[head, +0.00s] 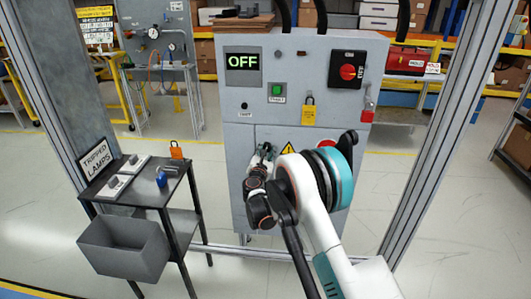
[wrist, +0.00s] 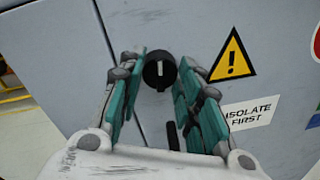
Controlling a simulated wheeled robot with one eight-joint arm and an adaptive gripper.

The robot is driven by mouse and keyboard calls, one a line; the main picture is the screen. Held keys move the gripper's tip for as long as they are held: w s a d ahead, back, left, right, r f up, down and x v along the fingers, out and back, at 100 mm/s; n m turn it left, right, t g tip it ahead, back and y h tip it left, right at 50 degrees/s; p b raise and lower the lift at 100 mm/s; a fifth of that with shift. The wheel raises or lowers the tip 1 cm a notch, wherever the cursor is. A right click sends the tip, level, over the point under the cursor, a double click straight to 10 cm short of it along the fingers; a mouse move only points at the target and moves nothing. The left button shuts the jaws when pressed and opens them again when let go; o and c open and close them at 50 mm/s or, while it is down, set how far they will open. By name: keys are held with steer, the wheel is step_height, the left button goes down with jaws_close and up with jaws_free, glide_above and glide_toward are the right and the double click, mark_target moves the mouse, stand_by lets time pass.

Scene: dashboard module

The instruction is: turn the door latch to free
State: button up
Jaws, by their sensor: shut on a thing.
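The door latch (wrist: 159,72) is a round black knob with a white pointer mark that stands nearly upright in the wrist view. It sits on the grey cabinet door (wrist: 205,30), just right of a vertical seam. My gripper (wrist: 163,75) has its teal-padded fingers on either side of the knob and is shut on it. In the head view my gripper (head: 264,153) is at the lower front of the grey cabinet (head: 340,110), and my arm and gripper hide the latch there.
A yellow warning triangle (wrist: 231,60) and an "ISOLATE FIRST" label (wrist: 248,113) are right of the latch. Above are an OFF display (head: 242,61), a red rotary switch (head: 347,71) and a yellow tag (head: 308,113). A black side table (head: 150,190) with a grey bin (head: 125,250) stands left.

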steer(key=m, duration=0.7)
steer(key=shift+d+m, duration=0.1)
steer(key=shift+m, duration=0.3)
steer(key=m, duration=0.4)
steer(key=shift+y, duration=0.3)
steer(key=shift+m+g, duration=0.3)
steer(key=shift+m, duration=1.5)
steer(key=o, duration=1)
steer(key=shift+o, duration=0.2)
steer(key=s, duration=1.2)
steer(key=shift+r, duration=0.35)
